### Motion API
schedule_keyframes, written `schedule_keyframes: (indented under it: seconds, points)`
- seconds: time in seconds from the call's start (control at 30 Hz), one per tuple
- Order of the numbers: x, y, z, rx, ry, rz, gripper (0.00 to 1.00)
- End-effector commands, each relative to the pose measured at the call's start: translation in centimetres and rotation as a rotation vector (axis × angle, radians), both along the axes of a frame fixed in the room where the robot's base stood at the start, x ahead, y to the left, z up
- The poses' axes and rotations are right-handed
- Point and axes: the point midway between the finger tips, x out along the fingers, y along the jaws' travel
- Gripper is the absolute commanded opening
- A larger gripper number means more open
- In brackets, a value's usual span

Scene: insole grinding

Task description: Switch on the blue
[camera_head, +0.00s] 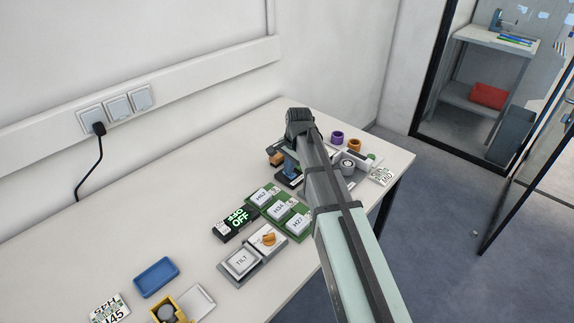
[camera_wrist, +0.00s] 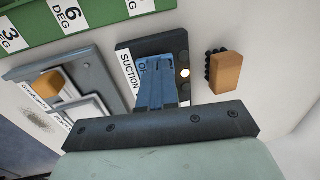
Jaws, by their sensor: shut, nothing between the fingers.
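A black box with a white label reading "SUCTION" (camera_wrist: 127,72) lies in the middle of the wrist view. It has a small bright round spot (camera_wrist: 185,73) on its right side. My gripper's blue fingers (camera_wrist: 155,62) are together with nothing between them. They overlap the middle of the box and hide part of its face and label. Whether the fingertips touch it, I cannot tell. In the head view the blue fingers (camera_head: 289,175) point down at the box, which is mostly hidden by my arm. No separate blue switch is visible.
A grey panel with an orange knob (camera_wrist: 47,85) lies left of the box, and an orange brush-like block (camera_wrist: 225,72) lies right. In the head view, a black display reading "OFF" (camera_head: 238,218), green-framed tiles (camera_head: 262,197) and a blue tray (camera_head: 156,277) lie on the table.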

Motion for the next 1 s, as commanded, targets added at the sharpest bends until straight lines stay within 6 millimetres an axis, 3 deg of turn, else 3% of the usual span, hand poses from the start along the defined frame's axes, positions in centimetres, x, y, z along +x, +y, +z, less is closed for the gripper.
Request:
schedule_keyframes:
  seconds: [0.57,1.0]
  points:
    - [-0.1,-0.1,1.1,0.003,-0.003,0.0,0.0]
    - [-0.9,-1.0,7.7,0.003,-0.004,0.001,0.0]
